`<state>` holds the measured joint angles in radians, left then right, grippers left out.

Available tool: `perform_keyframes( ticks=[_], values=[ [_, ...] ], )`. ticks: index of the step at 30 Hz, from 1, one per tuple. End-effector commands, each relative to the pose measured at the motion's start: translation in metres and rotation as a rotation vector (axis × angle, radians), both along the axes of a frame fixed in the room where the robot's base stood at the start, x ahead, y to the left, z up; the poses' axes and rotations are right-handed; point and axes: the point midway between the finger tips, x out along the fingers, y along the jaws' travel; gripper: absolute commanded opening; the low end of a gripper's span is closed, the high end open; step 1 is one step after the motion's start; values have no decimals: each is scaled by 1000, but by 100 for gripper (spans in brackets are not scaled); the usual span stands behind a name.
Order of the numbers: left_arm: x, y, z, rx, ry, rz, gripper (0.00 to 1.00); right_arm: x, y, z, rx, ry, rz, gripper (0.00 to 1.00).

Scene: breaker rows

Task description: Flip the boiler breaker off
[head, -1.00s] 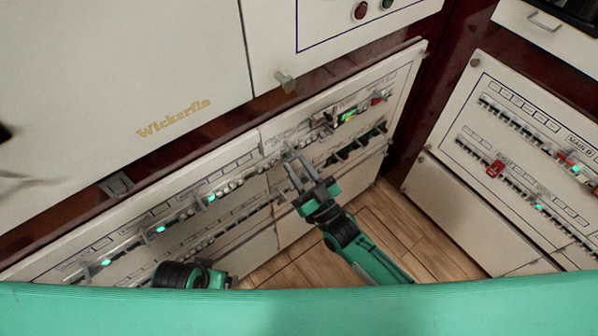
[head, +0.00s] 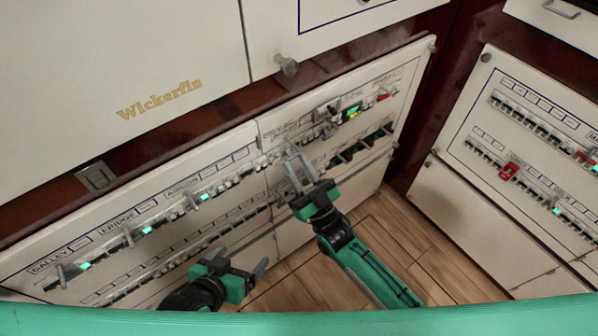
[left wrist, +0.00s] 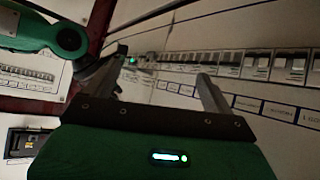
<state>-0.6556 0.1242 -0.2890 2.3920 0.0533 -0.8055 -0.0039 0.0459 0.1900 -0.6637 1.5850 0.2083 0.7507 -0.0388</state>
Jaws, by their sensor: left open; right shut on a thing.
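The breaker panel (head: 150,215) carries two rows of breakers with labels above. GALLEY and FRIDGE are legible; I cannot read a boiler label. Several levers with green lights stand along the upper row, such as the one by FRIDGE (head: 133,236). My right gripper (head: 299,160) is at the right part of the panel, by the upper row. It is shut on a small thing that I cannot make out. My left gripper (head: 247,256) is open and apart from the upper row, low in front of the panel. In the left wrist view, a breaker row (left wrist: 240,65) lies beyond its spread fingers.
A second breaker panel (head: 450,190) stands at the right, with a red switch (head: 509,171) and green lights. A knob (head: 286,66) sticks out above the main panel. Wooden floor (head: 400,235) lies open between the panels.

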Motion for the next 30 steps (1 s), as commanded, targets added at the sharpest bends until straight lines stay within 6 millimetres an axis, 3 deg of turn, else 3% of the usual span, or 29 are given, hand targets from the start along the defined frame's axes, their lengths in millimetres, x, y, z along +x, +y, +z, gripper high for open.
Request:
perform_keyframes(
  ticks=[10,28,29,30],
  values=[
    [5,-24,2,-95,-155,-13,87,1,1,-5,26,-35,1,6],
    [6,-28,5,-117,-190,-13,87,1,1,-4,32,-44,0,6],
    [6,-28,5,-116,-189,-13,87,1,1,-4,32,-44,0,35],
    [6,-28,5,-116,-189,-13,87,1,1,-4,32,-44,0,43]
  ],
)
